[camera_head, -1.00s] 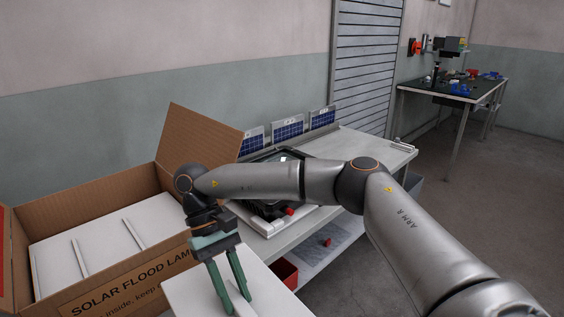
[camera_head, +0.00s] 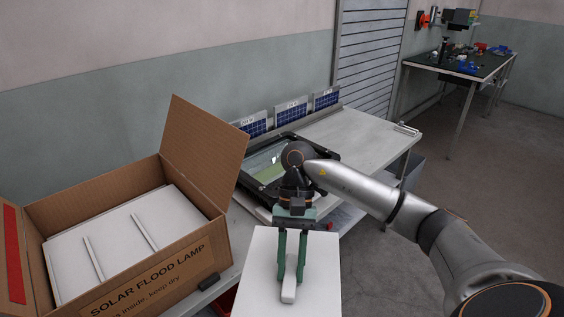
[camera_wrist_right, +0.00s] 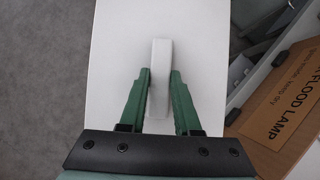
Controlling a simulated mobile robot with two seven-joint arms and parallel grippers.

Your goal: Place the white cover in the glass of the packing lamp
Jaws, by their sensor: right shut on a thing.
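My right gripper (camera_head: 291,276) is shut on the raised white rib of a flat white cover (camera_head: 322,262). It holds the cover clear of the floor, in front of the bench. In the right wrist view the green fingers (camera_wrist_right: 161,88) stand on both sides of the rib, and the cover (camera_wrist_right: 115,45) spreads out below them. The packing lamp (camera_head: 246,184) lies on the bench with its black frame and greenish glass (camera_head: 267,165) facing up. My right wrist hides part of the lamp. The cover is apart from the lamp, nearer to me. My left gripper is not in view.
An open cardboard box (camera_head: 196,262) with white ribbed panels (camera_head: 110,245) inside stands left of the cover. Its raised flap (camera_head: 205,150) is close to the lamp. Small solar panels (camera_head: 290,110) line the bench back. The bench's right part (camera_head: 365,135) is clear.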

